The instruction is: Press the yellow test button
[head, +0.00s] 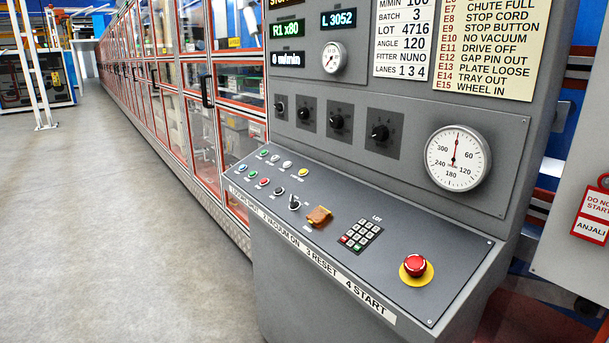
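A control desk (390,240) with a sloping grey top stands in the middle and right of the head view. A small yellow button (303,172) sits at the right end of the upper row of buttons, near the back edge of the slope. Its label is too small to read. White (287,164) and green (263,152) buttons sit to its left in the same row. Neither of my grippers is in view, and nothing covers the yellow button.
A red mushroom button (414,264) on a yellow disc is at the desk's right. An orange cover (319,215), a keypad (361,234) and a black selector knob (294,202) are nearer the middle. A dial gauge (457,158) is on the upright panel. Open floor (120,220) lies left.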

